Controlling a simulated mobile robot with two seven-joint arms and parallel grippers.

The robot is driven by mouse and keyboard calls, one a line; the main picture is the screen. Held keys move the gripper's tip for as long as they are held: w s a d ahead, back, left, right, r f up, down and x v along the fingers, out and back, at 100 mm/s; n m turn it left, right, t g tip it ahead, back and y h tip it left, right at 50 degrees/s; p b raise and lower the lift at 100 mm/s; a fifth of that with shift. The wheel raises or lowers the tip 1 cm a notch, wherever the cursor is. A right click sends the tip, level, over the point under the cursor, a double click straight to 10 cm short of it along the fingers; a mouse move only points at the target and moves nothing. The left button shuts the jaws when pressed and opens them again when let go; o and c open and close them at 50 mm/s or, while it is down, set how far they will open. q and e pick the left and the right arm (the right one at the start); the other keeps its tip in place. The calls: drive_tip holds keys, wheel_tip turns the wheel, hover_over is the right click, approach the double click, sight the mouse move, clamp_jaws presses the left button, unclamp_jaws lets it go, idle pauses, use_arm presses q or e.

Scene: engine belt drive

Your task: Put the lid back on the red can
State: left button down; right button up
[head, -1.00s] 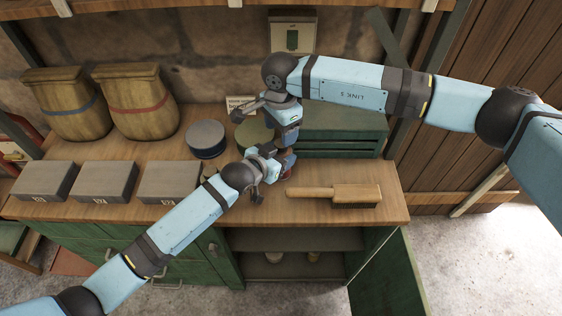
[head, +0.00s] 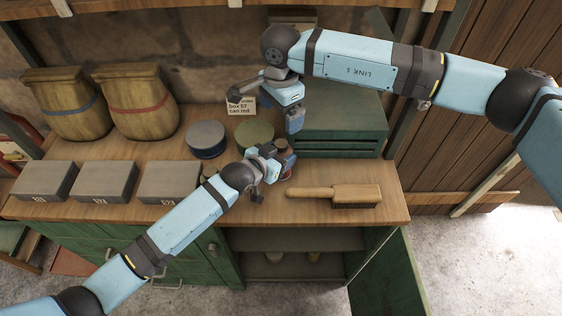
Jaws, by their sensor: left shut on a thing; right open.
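A small red can (head: 287,175) stands on the wooden bench near the middle, mostly hidden by my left gripper. A brownish round top (head: 282,145) shows just above the fingers; I cannot tell whether it is the lid or the can's open top. My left gripper (head: 284,161) is shut on the can from the left side. My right gripper (head: 295,125) is open, above and behind the can, pointing down and apart from it. I see no separate lid lying on the bench.
A blue-topped tin (head: 206,138) and a green-topped tin (head: 254,133) stand left of the can. A brush (head: 335,194) lies in front right. A green chest (head: 340,135) stands behind right. A note card (head: 241,107), grey boxes (head: 105,182) and two sacks (head: 140,103) are farther left.

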wheel_tip(320, 180, up, 7)
drive_tip(key=shift+f, duration=0.2)
use_arm(q)
drive_tip(key=shift+c, duration=1)
unclamp_jaws()
drive_tip(key=b+v, duration=0.1)
drive_tip(key=v, duration=1.3)
use_arm(e)
drive_tip(key=shift+f, duration=0.55)
use_arm(q)
drive_tip(key=shift+f, duration=0.1)
